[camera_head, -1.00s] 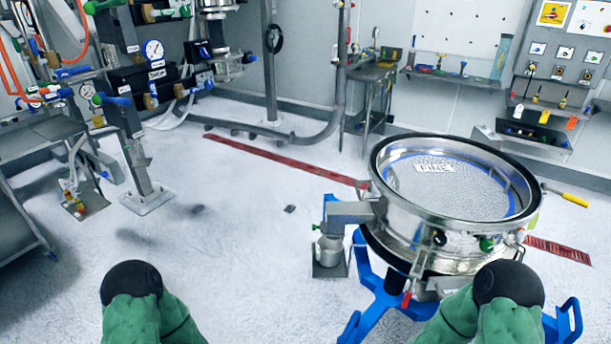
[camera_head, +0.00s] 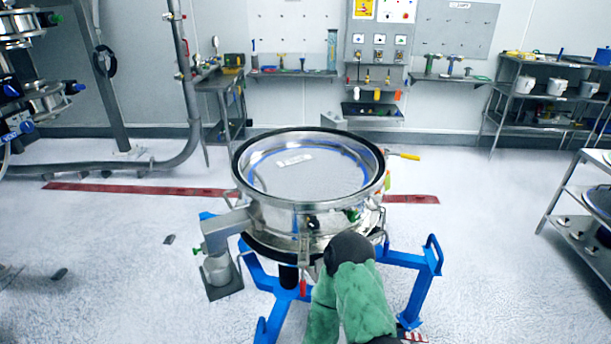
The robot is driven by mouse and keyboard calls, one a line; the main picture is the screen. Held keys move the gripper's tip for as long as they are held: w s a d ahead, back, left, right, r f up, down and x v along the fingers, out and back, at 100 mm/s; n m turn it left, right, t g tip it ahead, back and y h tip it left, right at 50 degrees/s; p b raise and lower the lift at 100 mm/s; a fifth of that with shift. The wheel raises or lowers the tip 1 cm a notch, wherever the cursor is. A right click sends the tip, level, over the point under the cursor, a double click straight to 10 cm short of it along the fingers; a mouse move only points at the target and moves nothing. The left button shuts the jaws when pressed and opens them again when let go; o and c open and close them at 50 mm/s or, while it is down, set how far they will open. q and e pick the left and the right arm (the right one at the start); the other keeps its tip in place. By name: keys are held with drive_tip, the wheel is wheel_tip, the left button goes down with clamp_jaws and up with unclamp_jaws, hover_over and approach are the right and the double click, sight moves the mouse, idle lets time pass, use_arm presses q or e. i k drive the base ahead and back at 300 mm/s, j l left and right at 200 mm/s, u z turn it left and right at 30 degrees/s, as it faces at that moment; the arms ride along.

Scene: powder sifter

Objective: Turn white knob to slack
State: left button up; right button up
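I cannot make out a clear white knob. The round steel sifter (camera_head: 275,218) stands in the middle, with a mesh top and a pale label. On its front side are a small black knob (camera_head: 313,222), a green knob (camera_head: 353,214) and a red handle (camera_head: 303,287). My green-sleeved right arm (camera_head: 352,300), with a black rounded part at its upper end, covers part of the sifter's lower front right. No gripper fingers show, so neither gripper is in view. My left arm is out of view.
The sifter stands on a blue frame (camera_head: 409,259). A wall panel (camera_head: 378,68) with several switches is behind it. Steel racks stand at the right, one holding white buckets (camera_head: 556,85). Pipework (camera_head: 105,168) is at the left.

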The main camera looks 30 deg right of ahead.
sight(377, 199)
drive_tip(key=z, duration=1.55)
drive_tip(key=i+l+u, duration=0.1)
drive_tip(key=l, duration=0.2)
